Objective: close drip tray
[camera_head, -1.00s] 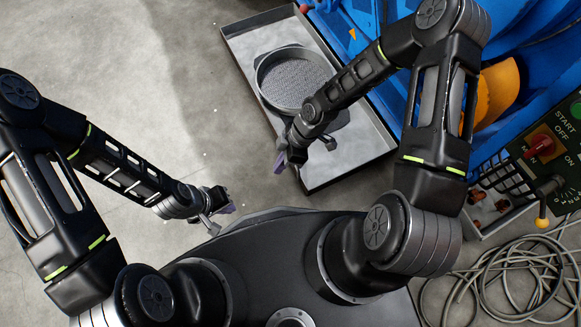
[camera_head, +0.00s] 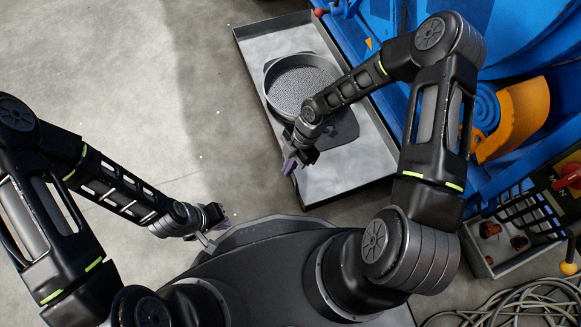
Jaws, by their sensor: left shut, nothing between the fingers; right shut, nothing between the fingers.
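The drip tray (camera_head: 345,185) is a shallow grey rectangular pan, pulled out from the blue machine (camera_head: 520,45) over the floor. A round dark basket with a mesh bottom (camera_head: 300,90) sits in it on a dark plate. My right gripper (camera_head: 289,164) is shut and empty, with its purple fingertips at the tray's outer left edge near its lower end; I cannot tell whether they touch it. My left gripper (camera_head: 222,219) is shut and empty, beside my base, left of and apart from the tray. My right forearm hides part of the tray's right side.
A small grey bin (camera_head: 490,268) with reddish-brown pieces stands at the lower right. A control box with a red switch (camera_head: 569,175) and a yellow-knobbed lever (camera_head: 569,268) is at the right edge. Coiled hose (camera_head: 500,305) lies below. The floor (camera_head: 130,70) at left is clear.

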